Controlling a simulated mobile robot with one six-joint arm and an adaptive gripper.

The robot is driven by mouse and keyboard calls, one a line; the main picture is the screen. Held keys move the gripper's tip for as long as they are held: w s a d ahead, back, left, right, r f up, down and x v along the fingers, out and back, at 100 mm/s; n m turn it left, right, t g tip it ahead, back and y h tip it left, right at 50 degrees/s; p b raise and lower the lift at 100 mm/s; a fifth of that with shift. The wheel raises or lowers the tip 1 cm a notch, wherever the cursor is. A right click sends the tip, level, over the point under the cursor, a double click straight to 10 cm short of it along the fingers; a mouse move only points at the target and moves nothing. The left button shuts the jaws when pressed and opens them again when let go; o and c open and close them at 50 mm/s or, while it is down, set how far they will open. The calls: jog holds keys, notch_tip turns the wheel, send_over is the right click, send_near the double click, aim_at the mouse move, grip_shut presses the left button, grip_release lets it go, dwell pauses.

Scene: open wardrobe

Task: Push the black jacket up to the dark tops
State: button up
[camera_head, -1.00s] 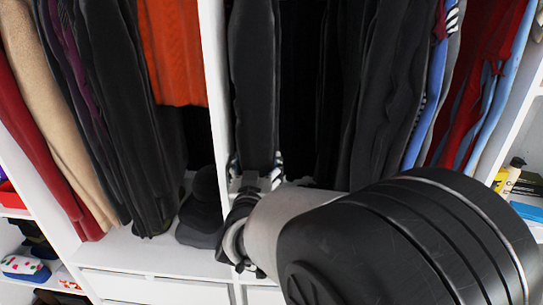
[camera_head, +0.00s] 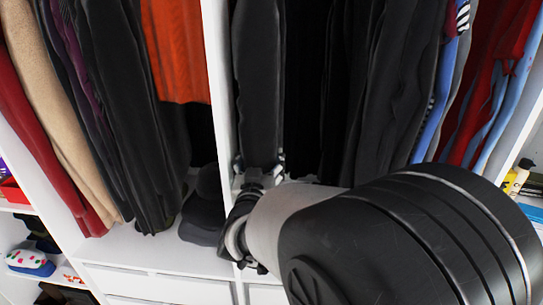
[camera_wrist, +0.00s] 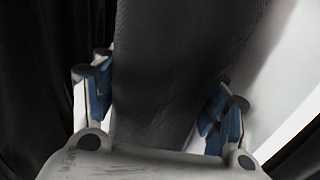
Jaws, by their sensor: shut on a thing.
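The black jacket (camera_head: 258,90) hangs just right of the white divider in the head view. My gripper (camera_head: 259,166) is at its lower part, with a finger on each side, shut on it. In the wrist view the jacket (camera_wrist: 175,60) fills the space between the blue-padded fingers of my gripper (camera_wrist: 160,105). The dark tops (camera_head: 390,90) hang further right in the same section. A darker gap lies between them and the jacket. The jacket's upper end is out of view, and my arm hides the section's floor.
The white divider (camera_head: 219,80) stands close left of the jacket. Beyond it hang an orange garment (camera_head: 180,50) and several dark garments, with a black cap (camera_head: 205,208) below. Blue and red clothes (camera_head: 485,100) hang right of the dark tops. Drawers (camera_head: 160,284) lie below.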

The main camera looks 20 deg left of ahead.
jog(key=c, duration=0.6)
jog(key=shift+o, duration=0.2)
jog(key=w+d+b, duration=0.2)
jog(key=d+b, duration=0.3)
jog(key=d, duration=0.5)
jog(key=shift+w, duration=0.3)
jog(key=o, duration=1.4)
jog(key=shift+d+r, duration=0.1)
jog(key=shift+d, duration=0.1)
jog(key=o, duration=0.4)
jog(key=shift+a, duration=0.1)
jog(key=v, duration=1.2)
